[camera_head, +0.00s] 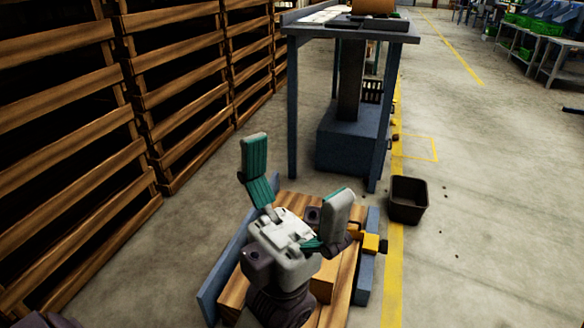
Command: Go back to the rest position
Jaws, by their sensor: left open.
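My left gripper (297,170) is in the lower middle of the head view, with a pale grey body and two fingers with green pads. Its fingers are spread wide apart and nothing is between them. It points away from me, over a low wooden stand with blue side panels (213,282), and hides part of it. I cannot tell the gap between the gripper and the wood. My right gripper is not in view.
Tall wooden slatted crates (180,88) line the left side. A table with blue legs (292,110) stands ahead. A black bin (408,201) sits on the floor to the right by a yellow line (393,275). The floor farther right is mostly clear.

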